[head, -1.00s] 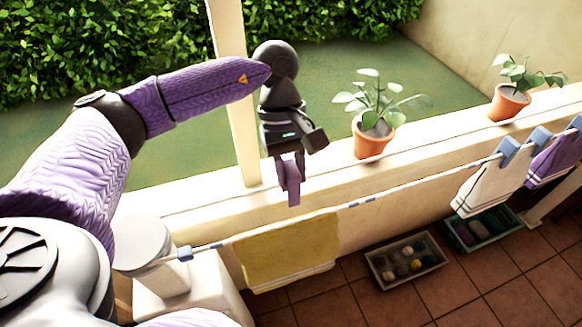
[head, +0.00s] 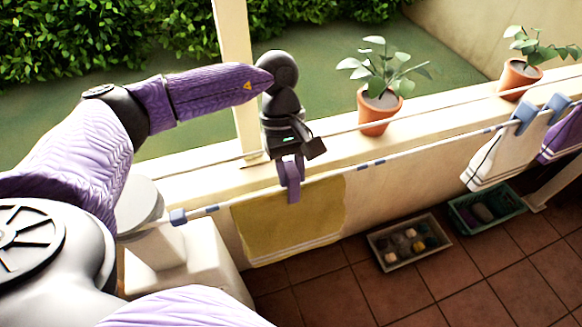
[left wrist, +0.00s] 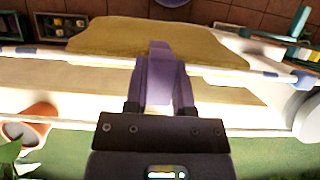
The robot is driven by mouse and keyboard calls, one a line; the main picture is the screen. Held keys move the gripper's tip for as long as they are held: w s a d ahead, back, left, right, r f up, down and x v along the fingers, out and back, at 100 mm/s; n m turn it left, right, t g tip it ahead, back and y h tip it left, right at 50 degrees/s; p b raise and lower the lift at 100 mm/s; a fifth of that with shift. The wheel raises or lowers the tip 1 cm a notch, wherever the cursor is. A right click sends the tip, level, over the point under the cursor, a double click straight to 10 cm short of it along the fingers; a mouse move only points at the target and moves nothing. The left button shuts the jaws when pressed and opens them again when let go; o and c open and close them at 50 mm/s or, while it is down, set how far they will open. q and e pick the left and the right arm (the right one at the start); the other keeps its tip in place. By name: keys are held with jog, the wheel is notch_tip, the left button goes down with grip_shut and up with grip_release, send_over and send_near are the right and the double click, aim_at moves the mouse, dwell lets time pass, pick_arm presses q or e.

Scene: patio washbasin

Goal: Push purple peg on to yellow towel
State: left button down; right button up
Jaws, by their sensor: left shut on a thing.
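The yellow towel (head: 290,228) hangs over the near clothesline (head: 330,172), below the low wall. My left gripper (head: 290,162) is shut on the purple peg (head: 293,186), which points down at the towel's top edge. In the left wrist view the peg (left wrist: 160,62) sits between the gripper's fingers (left wrist: 160,85). Its far end overlaps the line and the yellow towel (left wrist: 110,36). I cannot tell whether its jaws straddle the towel or only stand in front of it. My right gripper is not in view.
A white towel (head: 492,158) and a purple towel (head: 562,135) hang at right under blue pegs (head: 524,116). Potted plants (head: 378,108) stand on the wall ledge. A tray (head: 408,242) and a green crate (head: 486,207) sit on the tiled floor.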

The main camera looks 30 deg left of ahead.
pick_arm(q)
jog(key=shift+f, duration=0.1)
jog(key=shift+c, duration=1.9)
grip_release()
notch_tip(320, 180, up, 8)
jog(key=p, duration=0.4)
jog(key=shift+p, duration=0.4)
